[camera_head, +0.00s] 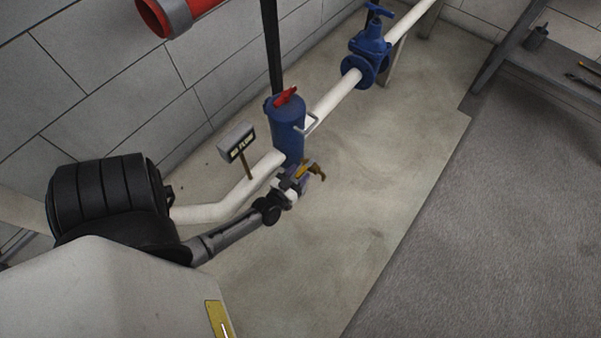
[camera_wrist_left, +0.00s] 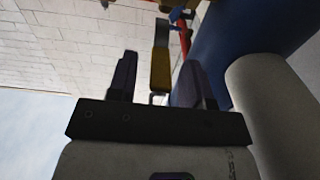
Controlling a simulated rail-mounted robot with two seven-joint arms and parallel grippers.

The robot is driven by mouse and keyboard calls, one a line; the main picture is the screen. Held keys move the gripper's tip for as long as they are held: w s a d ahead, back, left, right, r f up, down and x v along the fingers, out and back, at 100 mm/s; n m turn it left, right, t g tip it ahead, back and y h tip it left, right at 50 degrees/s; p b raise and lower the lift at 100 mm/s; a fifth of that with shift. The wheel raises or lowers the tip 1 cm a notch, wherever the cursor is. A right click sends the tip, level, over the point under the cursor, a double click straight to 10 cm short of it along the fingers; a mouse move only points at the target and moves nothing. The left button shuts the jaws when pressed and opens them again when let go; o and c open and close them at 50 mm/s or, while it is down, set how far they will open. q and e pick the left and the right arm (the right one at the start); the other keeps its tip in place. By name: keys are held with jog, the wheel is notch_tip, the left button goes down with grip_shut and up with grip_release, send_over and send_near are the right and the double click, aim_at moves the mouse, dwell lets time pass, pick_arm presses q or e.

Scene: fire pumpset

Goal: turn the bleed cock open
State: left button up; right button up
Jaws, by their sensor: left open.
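My left gripper (camera_head: 300,178) is low in front of the blue upright cylinder (camera_head: 289,128) on the white pipe. Its two dark fingers are apart in the left wrist view (camera_wrist_left: 159,60). A yellow bar with a grey end (camera_wrist_left: 160,70) shows between them, with gaps on both sides; I cannot tell if it touches. A brass-coloured curved piece (camera_head: 318,172) shows by the fingertips in the head view. I cannot tell for sure which of these is the bleed cock. A red lever (camera_head: 286,95) sits on top of the cylinder. My right gripper is out of view.
The white pipe (camera_head: 335,97) runs up to a blue valve (camera_head: 371,45). A sign (camera_head: 237,142) stands beside the pipe. A bench (camera_head: 560,65) is at upper right. The floor to the right is clear.

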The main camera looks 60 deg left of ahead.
pick_arm(q)
jog(key=shift+w+a, duration=0.3)
jog(key=shift+w, duration=0.25)
grip_shut()
